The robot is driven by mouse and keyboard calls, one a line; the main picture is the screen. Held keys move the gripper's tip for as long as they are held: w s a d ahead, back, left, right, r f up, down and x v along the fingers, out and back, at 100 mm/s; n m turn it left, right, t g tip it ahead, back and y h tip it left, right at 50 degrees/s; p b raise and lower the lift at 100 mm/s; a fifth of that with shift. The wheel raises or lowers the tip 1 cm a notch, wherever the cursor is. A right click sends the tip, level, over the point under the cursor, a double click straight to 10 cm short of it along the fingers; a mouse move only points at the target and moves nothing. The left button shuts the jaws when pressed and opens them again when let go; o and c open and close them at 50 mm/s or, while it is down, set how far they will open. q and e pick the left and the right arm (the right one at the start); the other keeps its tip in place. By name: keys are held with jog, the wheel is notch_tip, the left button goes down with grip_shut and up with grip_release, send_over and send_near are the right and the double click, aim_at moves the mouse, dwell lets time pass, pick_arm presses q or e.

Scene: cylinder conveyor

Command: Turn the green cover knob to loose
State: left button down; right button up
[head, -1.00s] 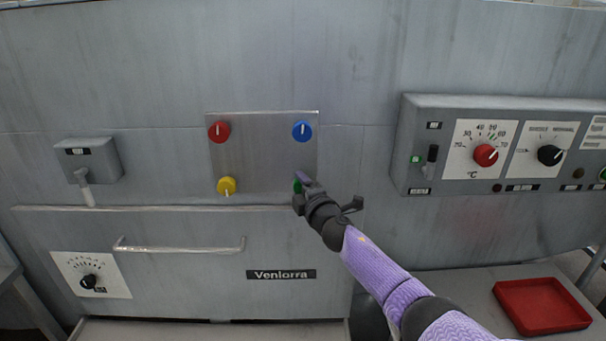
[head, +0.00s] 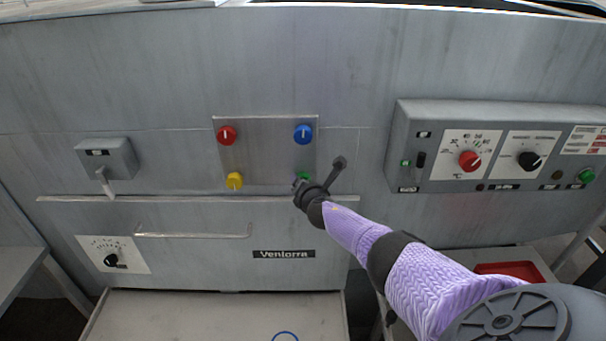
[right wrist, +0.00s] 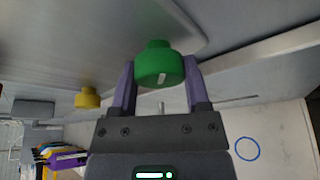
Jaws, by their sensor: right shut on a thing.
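The green cover knob (head: 302,175) is at the lower right corner of a square metal cover plate (head: 266,150) on the machine front. My right gripper (head: 299,182) reaches it from the lower right and partly hides it. In the right wrist view the green knob (right wrist: 160,65) sits between the two purple fingers (right wrist: 160,82), which are shut on its sides. Its short white mark is visible, slightly slanted. The plate's other corners hold a red knob (head: 227,135), a blue knob (head: 303,133) and a yellow knob (head: 235,180). My left gripper is not in view.
A control box (head: 400,150) with red and black dials juts out at the right. A grey handle box (head: 108,158) is at the left. A horizontal rail (head: 190,236) and a ledge lie below the plate. A red tray (head: 510,269) is at the lower right.

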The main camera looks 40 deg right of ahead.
jog(key=shift+n+g+h+p, duration=0.4)
jog(key=shift+n+g+p, duration=0.25)
jog(key=shift+n, duration=0.35)
jog(key=shift+n+g, duration=0.25)
jog(key=shift+n, duration=0.35)
jog(key=shift+f+n+g+h, duration=0.15)
jog(key=shift+n+g+h, duration=0.25)
jog(key=shift+n+h, duration=0.6)
jog(key=shift+n, duration=0.3)
jog(key=shift+g, duration=0.3)
jog(key=o, duration=1.3)
